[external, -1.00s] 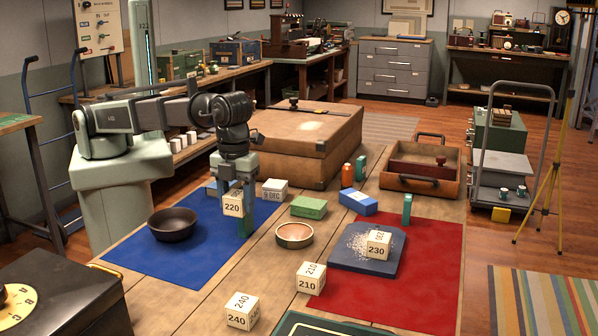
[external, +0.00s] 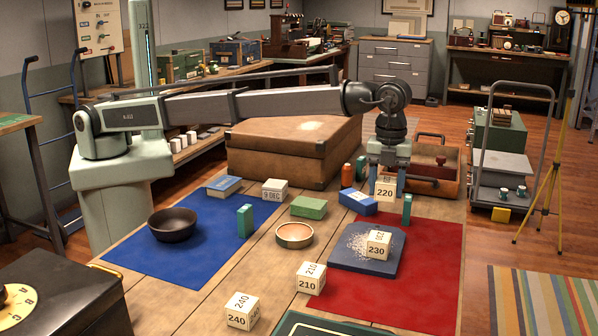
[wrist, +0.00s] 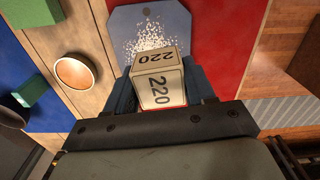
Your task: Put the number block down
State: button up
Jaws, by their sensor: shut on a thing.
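My gripper (external: 386,178) is shut on a cream number block marked 220 (external: 385,191). It holds the block in the air over the far part of the red mat (external: 433,290). In the wrist view the 220 block (wrist: 159,82) sits between the two fingers. Behind it in that view is the blue board (wrist: 128,25) with white grains. On that board in the external view stands a block marked 230 (external: 377,246). Blocks marked 210 (external: 310,278) and 240 (external: 242,312) stand nearer the camera.
A green upright box (external: 407,208) and a blue box (external: 358,202) stand close to the held block. A wooden tray (external: 420,188) and a large brown case (external: 293,155) are behind. A shallow bowl (external: 294,236) is left of the red mat, whose near part is clear.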

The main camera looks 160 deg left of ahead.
jog(key=shift+m, duration=0.5)
jog(key=shift+f, duration=5)
jog(key=o, duration=1)
jog(key=shift+f, duration=0.15)
notch_tip(320, 180, up, 12)
jog(key=shift+r, duration=0.2)
jog(key=shift+o, duration=0.2)
